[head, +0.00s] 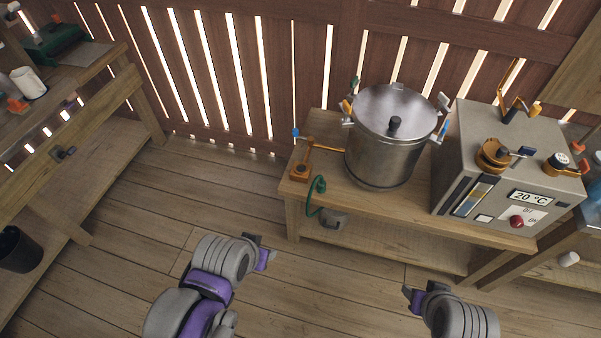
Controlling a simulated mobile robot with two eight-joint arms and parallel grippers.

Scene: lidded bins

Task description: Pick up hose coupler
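No part is plainly marked as the hose coupler, and I cannot tell which small fitting it is. An orange fitting with a blue tip (300,171) stands at the left end of the workbench (400,213), left of a steel pot (388,152). A green curved hose or handle (315,195) hangs at the bench's front edge beside it. My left gripper (264,251) is over the floor, in front and left of the bench, apart from everything. My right gripper (412,297) is over the floor in front of the bench, touching nothing. Neither gripper shows a held object.
A grey control box (478,145) with orange fittings and a display stands right of the pot. Another bench (75,125) is at the left, with a white cup (29,83) and a green device (55,42). A dark bin (18,250) is at far left. Open floor (190,195) lies between the benches.

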